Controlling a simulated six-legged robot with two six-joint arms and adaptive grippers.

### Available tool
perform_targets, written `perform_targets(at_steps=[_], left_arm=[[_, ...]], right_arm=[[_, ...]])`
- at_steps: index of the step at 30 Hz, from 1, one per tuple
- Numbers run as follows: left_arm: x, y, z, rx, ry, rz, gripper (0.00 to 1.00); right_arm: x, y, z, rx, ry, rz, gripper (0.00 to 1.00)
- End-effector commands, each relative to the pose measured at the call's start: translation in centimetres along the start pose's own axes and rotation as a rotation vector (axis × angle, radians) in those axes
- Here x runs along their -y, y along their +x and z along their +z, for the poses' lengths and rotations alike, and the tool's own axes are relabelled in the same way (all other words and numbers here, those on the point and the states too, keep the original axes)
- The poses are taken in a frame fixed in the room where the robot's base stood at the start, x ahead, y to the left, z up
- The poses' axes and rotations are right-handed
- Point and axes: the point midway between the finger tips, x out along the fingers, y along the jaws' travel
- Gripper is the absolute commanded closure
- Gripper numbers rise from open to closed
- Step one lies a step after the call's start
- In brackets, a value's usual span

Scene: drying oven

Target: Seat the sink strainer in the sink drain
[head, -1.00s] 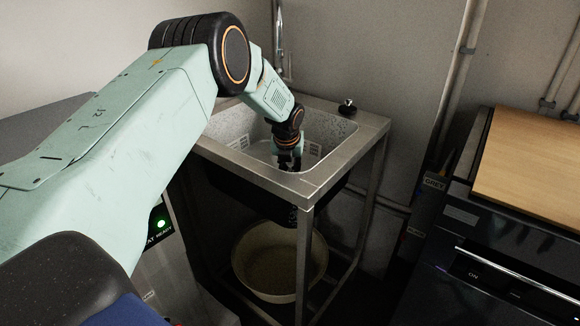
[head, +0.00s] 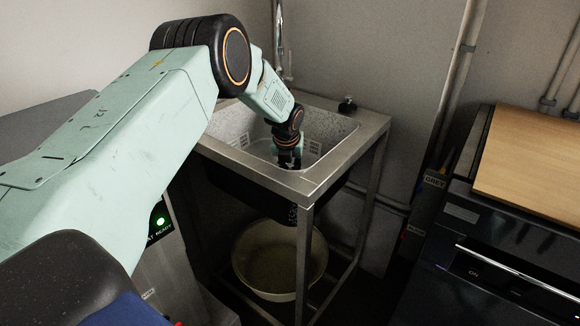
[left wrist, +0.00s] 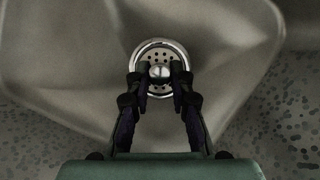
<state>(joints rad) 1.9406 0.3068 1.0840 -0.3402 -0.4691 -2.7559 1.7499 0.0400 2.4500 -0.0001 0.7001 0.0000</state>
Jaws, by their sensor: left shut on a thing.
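The strainer (left wrist: 151,59) is a perforated metal disc with a small round knob, seen in the left wrist view. It lies within the outline of a shiny round ring at the drain (left wrist: 140,52). I cannot tell whether it is fully down in the drain or just above it. My left gripper (left wrist: 160,78) is shut on the strainer's knob, a finger on each side. In the head view my left gripper (head: 288,161) reaches down inside the sink (head: 333,180), and the strainer and drain are hidden there. My right gripper is not in view.
A small black item (head: 347,104) stands on the sink's back rim. A tap pipe (head: 279,45) rises behind the sink. A cream bowl (head: 272,285) sits on the frame below. A dark appliance (head: 500,240) and a wooden board (head: 535,160) are at the right.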

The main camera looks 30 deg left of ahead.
Motion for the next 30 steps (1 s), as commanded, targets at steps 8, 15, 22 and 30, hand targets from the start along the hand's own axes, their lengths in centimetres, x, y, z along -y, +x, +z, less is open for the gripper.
perform_targets(at_steps=[8, 15, 22, 30], left_arm=[[0.0, 0.6, -0.2, 0.001, 0.000, 0.000, 1.00], [0.0, 1.1, -0.4, 0.001, 0.000, 0.000, 1.00], [0.0, 1.5, -0.6, 0.001, 0.000, -0.001, 1.00], [0.0, 1.6, -0.6, 0.001, 0.000, 0.000, 0.65]], right_arm=[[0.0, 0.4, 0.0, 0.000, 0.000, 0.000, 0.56], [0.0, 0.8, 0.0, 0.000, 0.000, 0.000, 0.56], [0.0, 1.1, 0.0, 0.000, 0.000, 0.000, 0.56], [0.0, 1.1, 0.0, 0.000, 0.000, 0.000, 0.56]])
